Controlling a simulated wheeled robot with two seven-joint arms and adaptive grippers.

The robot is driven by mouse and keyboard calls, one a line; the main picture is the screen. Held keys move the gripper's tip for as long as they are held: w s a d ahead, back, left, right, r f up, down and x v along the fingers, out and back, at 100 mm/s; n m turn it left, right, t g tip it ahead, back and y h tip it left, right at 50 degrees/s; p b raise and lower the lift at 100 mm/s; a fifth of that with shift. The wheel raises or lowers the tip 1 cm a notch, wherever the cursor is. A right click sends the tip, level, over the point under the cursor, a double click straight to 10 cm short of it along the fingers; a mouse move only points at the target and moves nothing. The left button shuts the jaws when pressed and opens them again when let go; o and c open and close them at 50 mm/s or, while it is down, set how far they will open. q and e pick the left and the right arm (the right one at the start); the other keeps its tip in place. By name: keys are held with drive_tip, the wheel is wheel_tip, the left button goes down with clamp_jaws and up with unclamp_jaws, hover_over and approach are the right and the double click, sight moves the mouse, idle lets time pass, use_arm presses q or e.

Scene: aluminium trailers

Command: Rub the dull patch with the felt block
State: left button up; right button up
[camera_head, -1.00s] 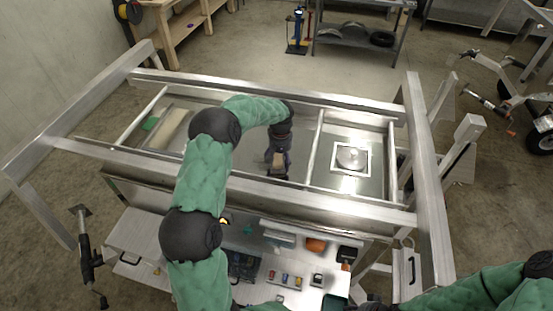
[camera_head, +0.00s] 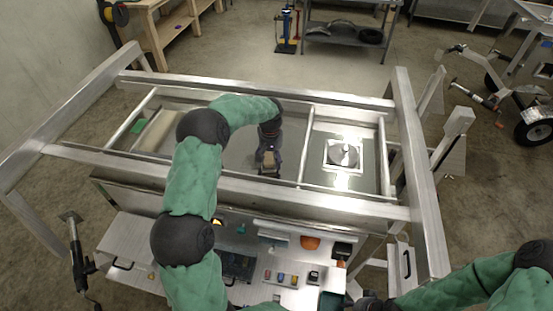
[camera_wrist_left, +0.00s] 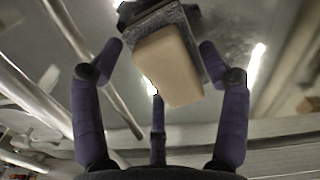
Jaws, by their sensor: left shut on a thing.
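My left gripper (camera_head: 268,164) is low over the middle bay of the aluminium frame, above a grey metal panel (camera_head: 240,155). In the left wrist view its fingers are shut on the felt block (camera_wrist_left: 168,62), a tan block with a dark grey layer along its far side. The block's contact with the panel cannot be told from these views. A mottled dull patch (camera_wrist_left: 238,42) shows beside the block there, partly hidden by the block and a finger. Of my right arm only the forearm and a dark wrist part show at the bottom right; its gripper is out of view.
Aluminium rails (camera_head: 305,150) divide the bays. The right bay holds a white square plate (camera_head: 343,156) with a round metal piece. In front, a workbench (camera_head: 270,273) carries small coloured items and an orange object (camera_head: 310,242). A green item (camera_head: 137,126) lies in the left bay.

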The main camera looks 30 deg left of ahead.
sight(249, 160)
use_arm(q)
drive_tip(key=shift+s+a, duration=0.45)
drive_tip(key=shift+a, duration=1)
drive_tip(key=shift+s+a, duration=0.45)
drive_tip(key=shift+a, duration=1)
drive_tip(key=shift+s+a, duration=0.45)
drive_tip(key=shift+a, duration=1)
drive_tip(key=shift+f+b, duration=0.1)
drive_tip(key=shift+b, duration=0.2)
drive_tip(key=shift+w+d, duration=0.25)
drive_tip(key=shift+d, duration=0.6)
drive_tip(key=shift+w+d, duration=0.2)
drive_tip(key=shift+d, duration=0.6)
drive_tip(key=shift+w+d, duration=0.25)
drive_tip(key=shift+d, duration=0.5)
drive_tip(key=shift+w+d, duration=0.3)
drive_tip(key=shift+d, duration=0.4)
drive_tip(key=shift+w+d, duration=0.25)
drive_tip(key=shift+d, duration=0.5)
drive_tip(key=shift+w+d+b, duration=0.25)
drive_tip(key=shift+w+d, duration=0.05)
drive_tip(key=shift+d, duration=0.65)
drive_tip(key=shift+w+d+b, duration=0.2)
drive_tip(key=shift+w+d, duration=0.05)
drive_tip(key=shift+d, duration=0.7)
drive_tip(key=shift+a, duration=0.1)
